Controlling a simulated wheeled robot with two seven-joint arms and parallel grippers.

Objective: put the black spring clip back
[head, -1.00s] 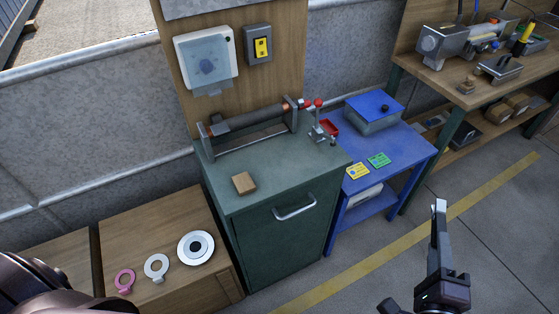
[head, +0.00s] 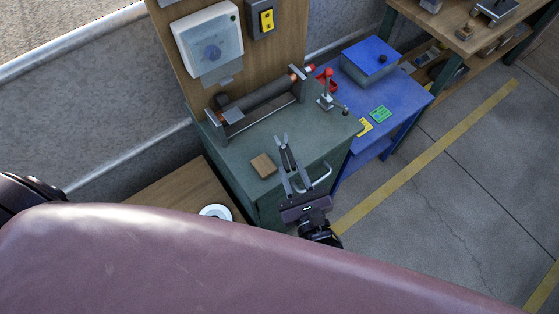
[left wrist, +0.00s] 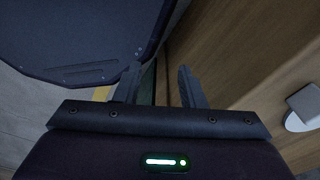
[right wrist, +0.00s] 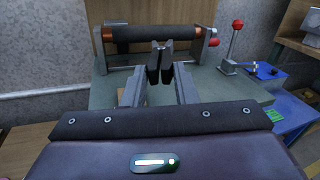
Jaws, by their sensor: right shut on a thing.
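The black spring clip (right wrist: 160,62) shows in the right wrist view as a dark, two-pronged piece at the fingertips. My right gripper (right wrist: 158,88) is shut on it and holds it up in front of the dark-sleeved copper pipe (right wrist: 155,39). In the head view my right gripper (head: 287,163) is over the front of the green cabinet (head: 215,152), with the clip (head: 281,140) at its tips, short of the pipe (head: 265,97). My left gripper (left wrist: 157,86) is open and empty in the left wrist view, beside a wooden surface.
A wooden block (head: 264,165) lies on the cabinet top, left of my right gripper. A red-knobbed toggle clamp (head: 327,90) stands by the pipe's right end. A blue table (head: 407,97) with a blue-lidded box (head: 369,62) is to the right. My own arm covers the lower head view.

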